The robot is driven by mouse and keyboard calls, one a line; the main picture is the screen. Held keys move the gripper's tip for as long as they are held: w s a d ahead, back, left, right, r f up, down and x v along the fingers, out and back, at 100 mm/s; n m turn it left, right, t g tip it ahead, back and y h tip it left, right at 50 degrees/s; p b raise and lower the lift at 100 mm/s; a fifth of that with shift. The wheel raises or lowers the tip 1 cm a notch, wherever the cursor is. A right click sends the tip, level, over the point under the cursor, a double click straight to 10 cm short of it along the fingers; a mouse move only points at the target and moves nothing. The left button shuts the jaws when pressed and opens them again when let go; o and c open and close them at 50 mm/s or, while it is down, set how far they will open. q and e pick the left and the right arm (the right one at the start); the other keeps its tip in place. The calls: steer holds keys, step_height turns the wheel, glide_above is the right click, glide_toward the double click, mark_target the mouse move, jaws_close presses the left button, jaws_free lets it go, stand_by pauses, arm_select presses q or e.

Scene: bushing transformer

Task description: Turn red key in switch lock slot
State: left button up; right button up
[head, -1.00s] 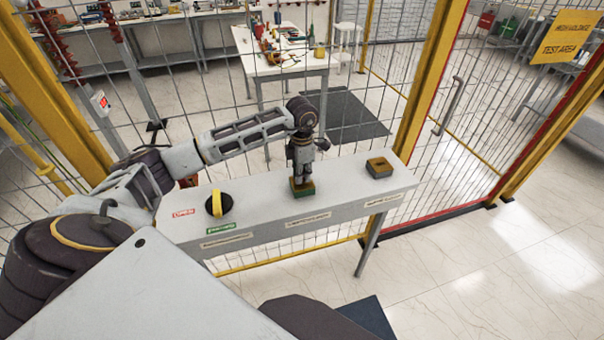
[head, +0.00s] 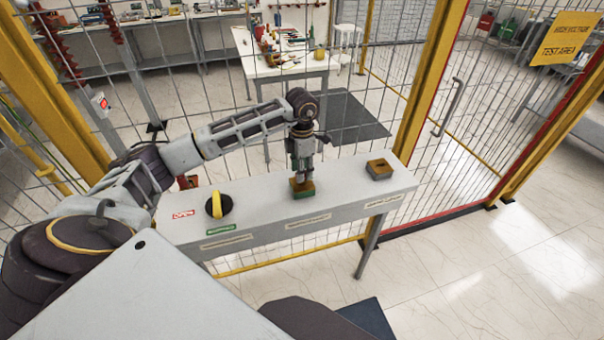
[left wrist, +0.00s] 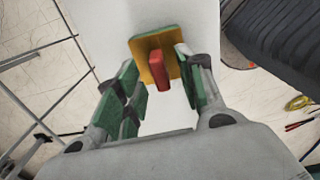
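The red key (left wrist: 158,62) stands in the yellow switch lock plate (left wrist: 140,45) in the left wrist view. In the head view the lock is a small brass block with a green base (head: 302,188) on the grey panel table; the key there is hidden or too small to make out. My left gripper (head: 302,165) points down just above this block. In the left wrist view its green-padded fingers (left wrist: 160,85) are apart, one on each side of the key, with visible gaps. My right gripper is not in view.
A second brass block (head: 380,168) with a dark opening sits at the table's right. A black and yellow rotary knob (head: 219,205) stands at the left, beside red and green labels. A wire fence (head: 400,100) runs behind the table.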

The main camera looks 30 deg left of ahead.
arm_select(q)
step_height(320, 180, up, 9)
stand_by(0.5)
steer(key=shift+d, duration=0.1)
stand_by(0.4)
